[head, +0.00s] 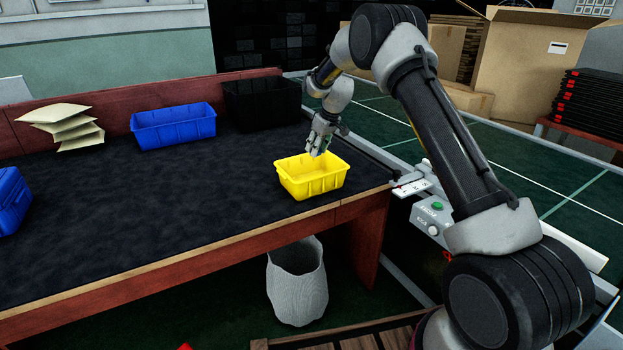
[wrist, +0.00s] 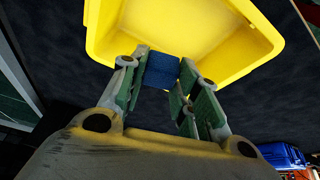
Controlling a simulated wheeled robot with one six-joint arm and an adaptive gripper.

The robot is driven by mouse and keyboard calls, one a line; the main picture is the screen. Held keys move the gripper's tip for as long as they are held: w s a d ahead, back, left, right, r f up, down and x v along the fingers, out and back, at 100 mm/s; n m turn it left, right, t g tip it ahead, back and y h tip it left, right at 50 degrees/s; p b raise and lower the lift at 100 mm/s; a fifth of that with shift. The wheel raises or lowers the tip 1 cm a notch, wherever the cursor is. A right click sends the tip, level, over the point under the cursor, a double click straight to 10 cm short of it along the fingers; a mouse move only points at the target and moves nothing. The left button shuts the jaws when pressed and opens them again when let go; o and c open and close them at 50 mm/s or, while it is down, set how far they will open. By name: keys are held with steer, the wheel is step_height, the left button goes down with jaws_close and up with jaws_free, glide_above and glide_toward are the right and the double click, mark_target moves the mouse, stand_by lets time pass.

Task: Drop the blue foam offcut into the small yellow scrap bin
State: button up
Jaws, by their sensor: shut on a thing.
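The small yellow scrap bin (head: 312,184) stands upright on the dark table top near its front right corner. It also fills the top of the wrist view (wrist: 262,40), and its inside looks empty where I can see it. My gripper (head: 320,150) is over the back part of the bin's opening. In the wrist view my gripper (wrist: 162,75) is shut on the blue foam offcut (wrist: 161,71), which sits between the fingertips. The offcut overlaps the bin's near rim in that view. I cannot tell its exact height above the bin. The offcut is hidden in the head view.
A blue bin (head: 173,128) and a black bin (head: 262,104) stand along the table's back edge. Stacked tan envelopes (head: 66,125) lie at the back left, and another blue bin (head: 12,203) at the left. A control box (head: 432,215) is right of the table. The table's middle is clear.

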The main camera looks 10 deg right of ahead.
mark_target(319, 153)
steer(key=shift+f, duration=2)
steer(key=o, duration=0.8)
steer(key=shift+c, duration=0.2)
steer(key=v, duration=1.2)
steer(key=shift+s, duration=0.1)
